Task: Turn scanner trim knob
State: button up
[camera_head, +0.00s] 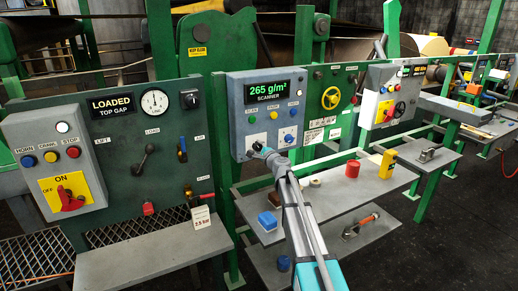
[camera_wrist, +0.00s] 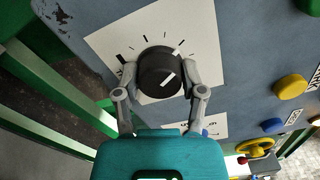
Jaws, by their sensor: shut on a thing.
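The scanner trim knob (camera_wrist: 155,66) is a round black knob with white marks, set on a white dial plate (camera_wrist: 118,45) with black ticks. My gripper (camera_wrist: 161,74) is shut on the knob, one finger on each side, in the wrist view. In the head view my gripper (camera_head: 262,151) reaches the lower left of the blue-grey scanner panel (camera_head: 238,115) and mostly hides the knob. The green scanner display (camera_head: 275,91) reads 265 g/m².
A second knob on a white plate (camera_head: 287,138) is close to the right of my gripper.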

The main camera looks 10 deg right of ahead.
jog(key=n, duration=1.2)
dwell(0.4)
jog(key=o, duration=1.1)
jog(key=shift+o, duration=0.2)
jog(key=v, duration=1.2)
jog(key=shift+s+n, duration=0.1)
jog(key=shift+n, duration=0.2)
